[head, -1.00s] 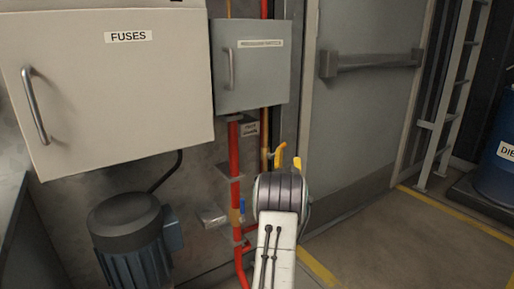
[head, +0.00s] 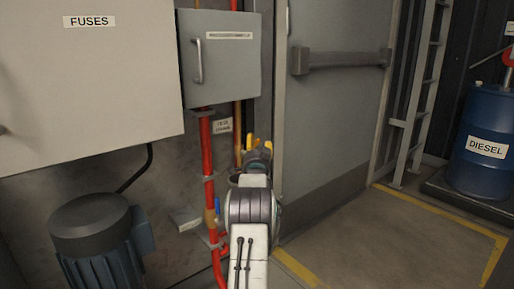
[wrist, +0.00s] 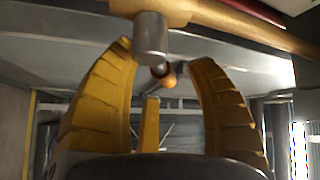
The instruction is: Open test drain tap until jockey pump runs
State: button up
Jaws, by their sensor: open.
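A small label (head: 222,126), apparently for the test drain, hangs beside the red pipe (head: 208,160). The brass pipe (head: 238,125) runs down behind my gripper (head: 258,145), whose yellow fingers point up and away. In the wrist view my gripper (wrist: 163,55) is open, with a grey cylindrical stub (wrist: 151,38) at the brass pipe (wrist: 250,28) between and above its fingertips. I cannot tell whether the stub is the tap's handle or whether the fingers touch it. A blue motor with a dark cap (head: 92,235), perhaps the jockey pump, stands at lower left.
A FUSES cabinet (head: 90,90) and a smaller grey switch box (head: 220,65) hang on the wall. A blue valve handle (head: 217,205) sits low on the red pipe. A grey door (head: 340,110) and DIESEL drum (head: 487,135) are right. Floor (head: 400,230) there is clear.

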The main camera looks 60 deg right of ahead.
jog(key=shift+w+d+r, duration=0.1)
jog(key=shift+d, duration=0.15)
dwell(0.3)
